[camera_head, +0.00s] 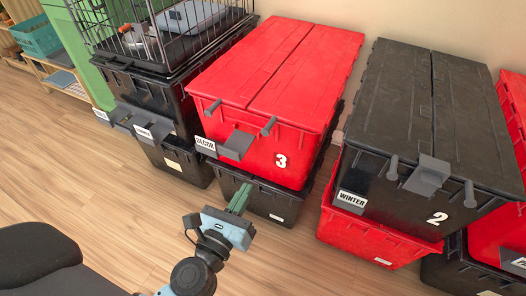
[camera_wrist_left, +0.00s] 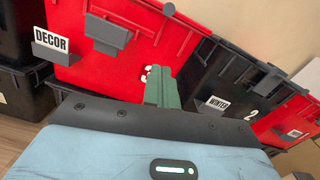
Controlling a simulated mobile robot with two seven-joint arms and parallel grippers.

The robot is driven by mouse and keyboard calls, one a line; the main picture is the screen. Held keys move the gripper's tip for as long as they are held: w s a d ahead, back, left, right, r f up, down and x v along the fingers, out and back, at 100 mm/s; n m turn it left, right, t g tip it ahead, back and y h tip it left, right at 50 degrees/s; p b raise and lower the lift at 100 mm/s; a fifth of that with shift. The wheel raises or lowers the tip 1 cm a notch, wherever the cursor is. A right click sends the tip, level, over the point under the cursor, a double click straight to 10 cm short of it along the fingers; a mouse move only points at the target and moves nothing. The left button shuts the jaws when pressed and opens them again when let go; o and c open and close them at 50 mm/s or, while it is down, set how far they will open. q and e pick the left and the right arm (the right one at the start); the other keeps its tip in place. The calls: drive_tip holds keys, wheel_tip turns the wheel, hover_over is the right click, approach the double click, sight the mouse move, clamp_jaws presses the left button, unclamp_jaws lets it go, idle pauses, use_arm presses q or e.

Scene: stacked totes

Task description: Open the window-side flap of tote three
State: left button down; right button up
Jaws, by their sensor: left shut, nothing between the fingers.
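Tote three (camera_head: 262,152) is red, with a white "3" and a DECOR label on its front. Its lid has two long red flaps, a left one (camera_head: 245,62) and a right one (camera_head: 305,75); both lie closed. No window is in view, so I cannot tell which flap is window-side. Grey pegs (camera_head: 269,126) and a grey latch piece (camera_head: 236,146) stick out at the front. My left gripper (camera_head: 240,198) is shut and empty, its green fingers in front of and below the tote's front. In the wrist view the fingers (camera_wrist_left: 162,88) partly hide the "3" on tote three (camera_wrist_left: 140,62).
Tote three stands on a black tote (camera_head: 258,200). Black tote 2 (camera_head: 400,205) on a red tote is at right, beyond a narrow gap. Black totes bearing a wire crate (camera_head: 165,45) stand close at left. The wooden floor (camera_head: 120,215) in front is clear.

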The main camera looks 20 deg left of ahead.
use_arm(q)
drive_tip(key=shift+r, duration=0.15)
use_arm(e)
drive_tip(key=shift+w+r, duration=0.1)
drive_tip(key=shift+r, duration=0.1)
